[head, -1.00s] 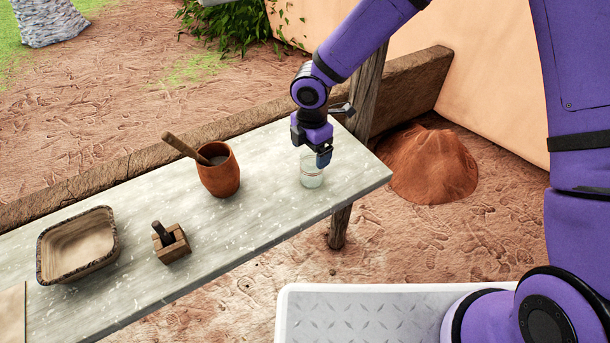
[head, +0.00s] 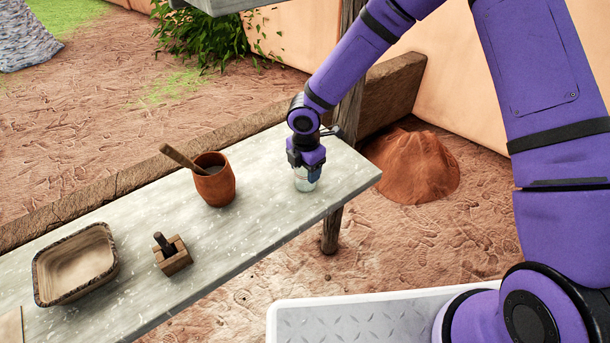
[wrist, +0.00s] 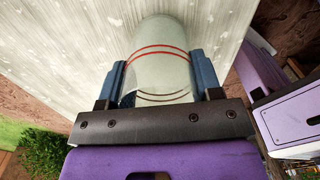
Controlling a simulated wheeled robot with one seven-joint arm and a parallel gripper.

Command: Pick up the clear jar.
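The clear jar (head: 302,184) stands upright on the pale table (head: 255,205), near its right end. It is see-through, with red bands that show in the wrist view (wrist: 160,72). My gripper (head: 306,173) points down over the jar from above. In the wrist view my gripper's two blue fingers (wrist: 158,78) lie on either side of the jar, close against its walls, and look shut on it. The jar's upper part is partly hidden by my gripper in the head view, and its base seems to rest on the table.
A terracotta pot (head: 216,184) with a wooden stick in it stands left of the jar. Further left are a small wooden block with a dark handle (head: 172,255) and a rectangular basin (head: 75,264). A reddish mound (head: 415,165) lies beyond the table's right end.

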